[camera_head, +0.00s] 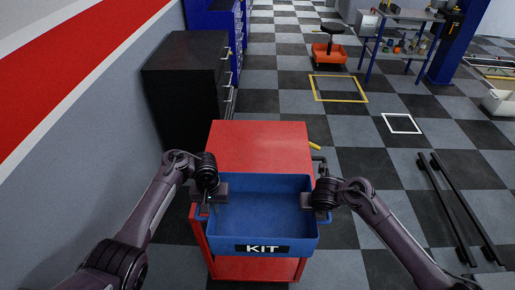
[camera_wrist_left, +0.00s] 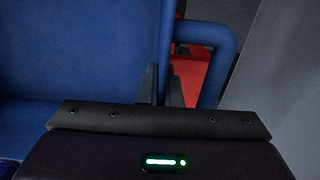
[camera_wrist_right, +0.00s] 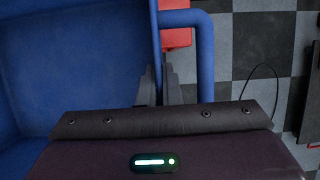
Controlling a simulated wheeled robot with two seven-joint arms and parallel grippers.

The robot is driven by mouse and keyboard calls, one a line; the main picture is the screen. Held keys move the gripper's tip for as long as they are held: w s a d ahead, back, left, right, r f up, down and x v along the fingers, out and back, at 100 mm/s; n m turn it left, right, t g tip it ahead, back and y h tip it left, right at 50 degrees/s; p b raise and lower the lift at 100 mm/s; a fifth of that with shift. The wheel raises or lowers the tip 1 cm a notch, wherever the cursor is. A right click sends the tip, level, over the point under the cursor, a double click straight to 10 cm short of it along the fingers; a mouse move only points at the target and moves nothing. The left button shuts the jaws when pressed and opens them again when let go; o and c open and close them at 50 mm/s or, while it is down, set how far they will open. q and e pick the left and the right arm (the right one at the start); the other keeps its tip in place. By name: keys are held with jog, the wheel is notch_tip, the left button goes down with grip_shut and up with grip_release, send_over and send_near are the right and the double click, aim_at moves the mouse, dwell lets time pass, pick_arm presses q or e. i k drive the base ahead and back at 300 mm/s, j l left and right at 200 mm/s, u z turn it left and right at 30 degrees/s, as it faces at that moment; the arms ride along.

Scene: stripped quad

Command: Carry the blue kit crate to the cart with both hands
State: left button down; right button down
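The blue kit crate (camera_head: 262,208), empty inside with a "KIT" label on its near wall, is level over the near part of the red cart (camera_head: 259,143). I cannot tell whether it touches the cart top. My left gripper (camera_head: 212,192) is at the crate's left side; in the left wrist view its fingers (camera_wrist_left: 163,88) close on the side wall beside the blue handle (camera_wrist_left: 213,40). My right gripper (camera_head: 320,195) is at the right side; in the right wrist view its fingers (camera_wrist_right: 159,85) pinch that wall beside the other handle (camera_wrist_right: 204,50).
A black drawer cabinet (camera_head: 184,80) stands behind left, next to the wall. A yellow floor frame (camera_head: 339,88), a white floor frame (camera_head: 402,123) and dark bars (camera_head: 455,205) lie on the floor at right. A stool (camera_head: 331,40) and workbench (camera_head: 400,25) stand farther back.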

aim_at(263, 166)
jog(key=i, duration=1.05)
